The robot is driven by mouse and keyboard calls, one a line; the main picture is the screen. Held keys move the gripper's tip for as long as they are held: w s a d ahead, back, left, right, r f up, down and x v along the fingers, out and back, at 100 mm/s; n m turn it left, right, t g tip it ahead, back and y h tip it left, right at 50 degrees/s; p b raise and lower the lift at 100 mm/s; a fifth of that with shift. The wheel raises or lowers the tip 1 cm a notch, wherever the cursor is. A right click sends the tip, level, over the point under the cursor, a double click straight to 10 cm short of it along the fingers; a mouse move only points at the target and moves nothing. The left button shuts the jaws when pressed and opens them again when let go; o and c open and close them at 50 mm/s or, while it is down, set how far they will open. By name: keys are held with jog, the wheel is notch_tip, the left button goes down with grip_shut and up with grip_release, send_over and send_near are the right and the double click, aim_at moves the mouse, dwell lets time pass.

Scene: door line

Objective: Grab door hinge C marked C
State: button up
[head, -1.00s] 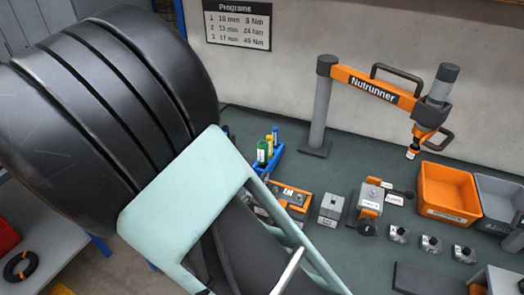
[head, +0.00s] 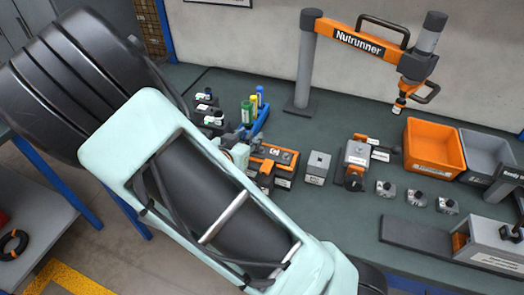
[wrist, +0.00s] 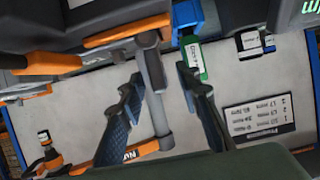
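I cannot make out a letter C clearly on any part, so I cannot single out door hinge C. Dark parts with white labels (head: 206,98) stand at the back left of the bench in the head view. Similar labelled dark parts (wrist: 250,42) show at the top of the wrist view. An orange-topped fixture (head: 275,152) bears a small pale mark that is too small to read surely. My gripper (wrist: 158,80) is open, with nothing seen held between its fingers. In the head view my arm largely hides it, near the left of the fixture.
A blue rack (head: 256,127) with green, yellow and blue bottles stands behind the fixture. The Nutrunner post (head: 305,65) rises behind. Grey blocks, several small metal parts (head: 415,198), an orange bin (head: 433,146) and a grey bin (head: 487,160) lie to the right.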

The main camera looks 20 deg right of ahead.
jog(key=shift+w+d+f, duration=0.1)
jog(key=shift+w, duration=0.05)
grip_shut()
jog(key=shift+r, duration=0.2)
dwell(0.5)
